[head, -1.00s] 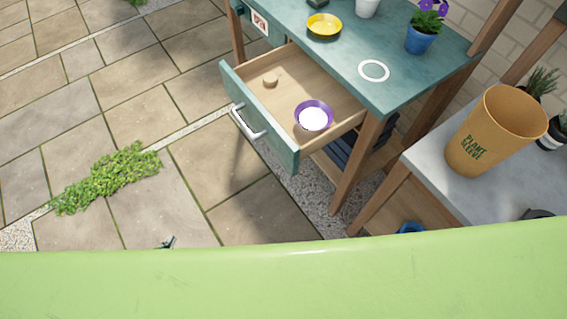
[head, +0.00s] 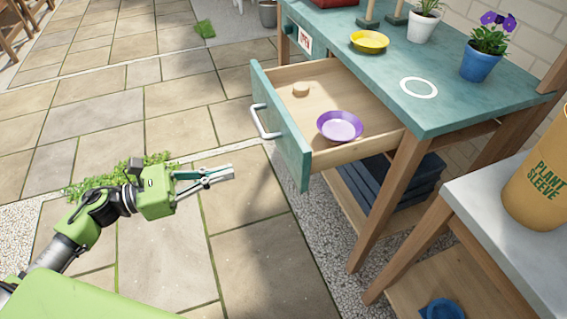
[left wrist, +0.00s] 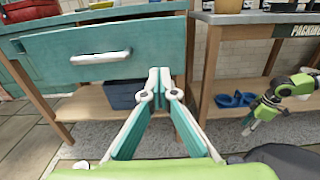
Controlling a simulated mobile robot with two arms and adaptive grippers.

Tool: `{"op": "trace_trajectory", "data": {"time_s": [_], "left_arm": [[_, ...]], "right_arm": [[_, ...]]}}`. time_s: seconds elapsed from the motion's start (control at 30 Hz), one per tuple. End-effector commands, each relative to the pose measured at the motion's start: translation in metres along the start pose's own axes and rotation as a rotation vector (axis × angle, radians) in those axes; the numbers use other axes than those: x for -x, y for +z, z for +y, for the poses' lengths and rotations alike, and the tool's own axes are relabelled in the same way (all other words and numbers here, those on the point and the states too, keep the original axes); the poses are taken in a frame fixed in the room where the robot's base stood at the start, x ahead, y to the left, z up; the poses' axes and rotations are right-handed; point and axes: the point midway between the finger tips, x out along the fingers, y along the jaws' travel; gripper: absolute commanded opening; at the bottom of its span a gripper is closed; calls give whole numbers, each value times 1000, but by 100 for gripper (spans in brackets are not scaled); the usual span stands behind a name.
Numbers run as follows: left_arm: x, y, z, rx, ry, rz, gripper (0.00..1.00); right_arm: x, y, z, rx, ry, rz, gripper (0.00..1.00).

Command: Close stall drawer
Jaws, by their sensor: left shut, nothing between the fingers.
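The stall drawer (head: 283,128) is pulled out of the teal stall table, its front facing left. Its white handle (head: 262,122) is on the front. A purple dish (head: 340,126) and a small round wooden piece (head: 301,89) lie inside. My left gripper (head: 230,172) is shut and empty, left of the drawer front and apart from it. In the left wrist view, its fingertips (left wrist: 159,74) meet in front of the lower right of the drawer front (left wrist: 150,35), below and right of the handle (left wrist: 101,57). My right gripper (left wrist: 249,127) shows small at the right there; its jaws are unclear.
The teal table top (head: 450,95) holds a yellow dish (head: 369,41), a white pot (head: 423,26) and a blue flower pot (head: 481,62). Paving left of the drawer is open.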

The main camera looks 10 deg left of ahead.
Motion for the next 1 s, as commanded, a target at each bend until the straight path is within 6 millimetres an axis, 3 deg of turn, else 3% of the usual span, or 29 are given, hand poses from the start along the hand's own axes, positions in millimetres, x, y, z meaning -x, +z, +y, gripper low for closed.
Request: {"op": "trace_trajectory", "data": {"time_s": [0.6,0.8,1.0], "left_arm": [[-111,3,2,3,3,-4,0],[-127,2,2,5,4,-3,0],[-130,1,1,6,4,-2,0]], "right_arm": [[-27,26,-2,4,-3,-22,40],[-34,34,-2,5,-3,-26,40],[-35,35,-2,6,-3,-26,40]]}}
